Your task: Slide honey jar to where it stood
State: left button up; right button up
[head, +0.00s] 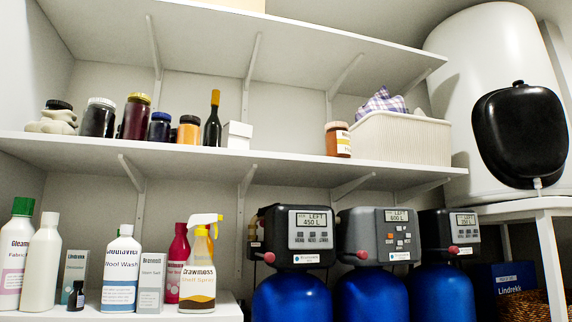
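A jar that looks like the honey jar (337,140) stands upright on the middle shelf (290,162), near its front edge, in the head view. It is amber-brown with a pale label and an orange-brown lid; the label print is too small to read surely. It stands just left of a cream ribbed basket (400,137), and I cannot tell whether they touch. Neither of my grippers shows in this view.
A white box (237,135), a dark bottle (212,122) and several jars stand left on that shelf. Bare shelf lies between the white box and the amber jar. Below are bottles and blue-based softener units (292,298); a white tank (490,60) stands right.

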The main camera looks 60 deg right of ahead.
aim_at(337, 136)
jog(key=z, duration=2.4)
jog(key=l+u, duration=0.2)
jog(key=u, duration=0.2)
jog(key=i+l+u, duration=0.1)
jog(key=l+u, duration=0.35)
jog(key=u, duration=0.3)
jog(key=l+u, duration=0.35)
jog(key=j, duration=0.1)
